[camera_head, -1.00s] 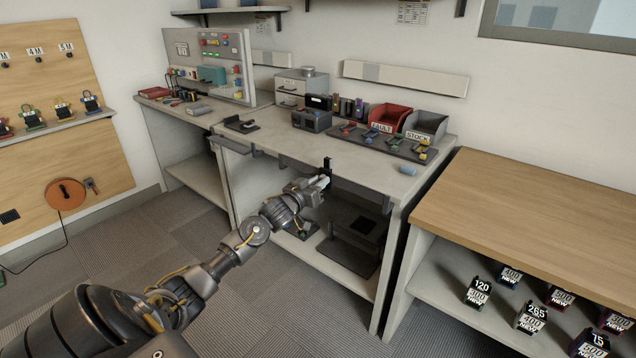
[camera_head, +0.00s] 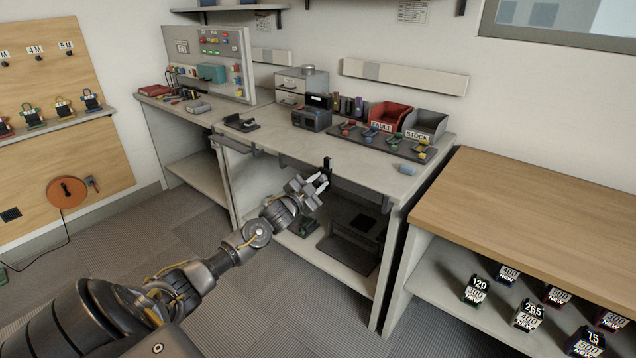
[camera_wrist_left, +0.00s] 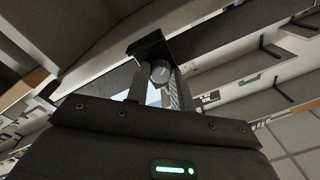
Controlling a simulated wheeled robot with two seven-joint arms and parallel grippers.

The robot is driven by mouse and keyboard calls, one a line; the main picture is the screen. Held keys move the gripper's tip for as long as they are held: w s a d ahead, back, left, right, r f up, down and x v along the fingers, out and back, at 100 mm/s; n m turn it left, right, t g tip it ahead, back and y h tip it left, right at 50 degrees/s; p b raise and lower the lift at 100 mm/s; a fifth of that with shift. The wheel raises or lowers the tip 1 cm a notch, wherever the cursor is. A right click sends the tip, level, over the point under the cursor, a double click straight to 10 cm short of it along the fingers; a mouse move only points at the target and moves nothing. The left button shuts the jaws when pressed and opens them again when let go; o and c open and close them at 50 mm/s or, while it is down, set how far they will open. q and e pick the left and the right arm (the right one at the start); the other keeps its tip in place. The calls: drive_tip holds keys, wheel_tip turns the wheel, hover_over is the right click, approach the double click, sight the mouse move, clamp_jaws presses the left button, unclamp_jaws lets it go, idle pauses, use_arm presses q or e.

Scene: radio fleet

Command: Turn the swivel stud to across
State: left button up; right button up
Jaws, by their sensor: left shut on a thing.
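The swivel stud (camera_wrist_left: 161,72) shows in the left wrist view as a small round grey end in front of a dark bracket (camera_wrist_left: 148,45). In the head view the black bracket (camera_head: 327,165) stands up at the front edge of the workbench. My left gripper (camera_head: 319,184) is at that edge, just in front of the bracket. In the left wrist view its two fingers (camera_wrist_left: 159,88) lie on either side of the stud and are shut on it. The stud's turn angle is hard to tell, as the fingers hide much of it. My right gripper is out of view.
The bench top (camera_head: 270,142) carries a dark radio (camera_head: 311,119), a red bin (camera_head: 390,116), a grey bin (camera_head: 425,123) and a rack of coloured parts. A dark stand (camera_head: 355,232) is on the lower shelf. A wooden-topped shelf unit (camera_head: 530,210) stands to the right.

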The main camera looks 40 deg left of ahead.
use_arm(q)
drive_tip(key=m, duration=0.3)
drive_tip(key=shift+f+m, duration=0.1)
drive_tip(key=shift+m, duration=0.3)
drive_tip(key=m, duration=0.2)
drive_tip(key=shift+m+h, duration=0.3)
drive_tip(key=shift+m, duration=0.3)
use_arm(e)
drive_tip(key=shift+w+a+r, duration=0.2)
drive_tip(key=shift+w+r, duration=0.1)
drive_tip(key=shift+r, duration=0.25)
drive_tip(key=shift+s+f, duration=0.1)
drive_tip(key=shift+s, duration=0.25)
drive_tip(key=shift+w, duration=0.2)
